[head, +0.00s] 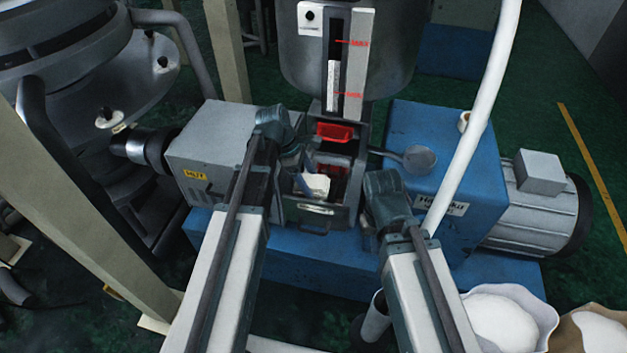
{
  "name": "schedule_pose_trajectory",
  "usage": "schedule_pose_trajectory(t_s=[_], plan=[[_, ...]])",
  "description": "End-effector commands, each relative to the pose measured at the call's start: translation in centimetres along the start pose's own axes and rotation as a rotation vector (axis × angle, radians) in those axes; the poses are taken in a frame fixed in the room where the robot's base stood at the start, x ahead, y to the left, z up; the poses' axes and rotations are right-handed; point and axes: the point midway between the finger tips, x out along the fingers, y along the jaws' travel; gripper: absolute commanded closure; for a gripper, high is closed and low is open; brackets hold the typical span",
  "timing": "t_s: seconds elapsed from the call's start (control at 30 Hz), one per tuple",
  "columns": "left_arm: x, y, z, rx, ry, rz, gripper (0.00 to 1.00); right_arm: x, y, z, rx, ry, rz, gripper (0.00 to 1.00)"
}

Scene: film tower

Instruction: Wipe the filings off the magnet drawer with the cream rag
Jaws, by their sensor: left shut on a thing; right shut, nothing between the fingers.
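The magnet drawer (345,217) stands out from the grey housing below the hopper, at the middle of the head view, with a handle on its front. The cream rag (316,184) is in the drawer's opening, bunched and pale. My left gripper (306,178) is shut on the rag, over the left part of the drawer; its fingertips are partly hidden. My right gripper (370,228) is shut and empty, just right of the drawer, with its fingers pointing down and hard to see. Filings cannot be made out at this size.
A red part (335,131) sits in the housing above the drawer. A grey box (205,150) stands left and a blue machine (425,150) right. A white hose (483,110) crosses the right side. Two open bags of white material (500,318) stand lower right.

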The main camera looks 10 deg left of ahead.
Motion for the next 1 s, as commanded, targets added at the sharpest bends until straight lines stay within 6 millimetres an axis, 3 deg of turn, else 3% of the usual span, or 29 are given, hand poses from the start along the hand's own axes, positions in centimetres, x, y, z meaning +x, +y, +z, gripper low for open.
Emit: schedule_pose_trajectory(t_s=[0.3, 1.0], plan=[[-0.7, 0.2, -2.3, 0.0, 0.001, 0.0, 0.64, 0.2, 0.0, 0.0, 0.0, 0.0, 0.0, 1.0], [-0.8, 2.3, -2.0, 0.001, 0.001, 0.0, 0.64, 0.0, 0.0, 0.0, 0.0, 0.0, 0.0, 1.0]])
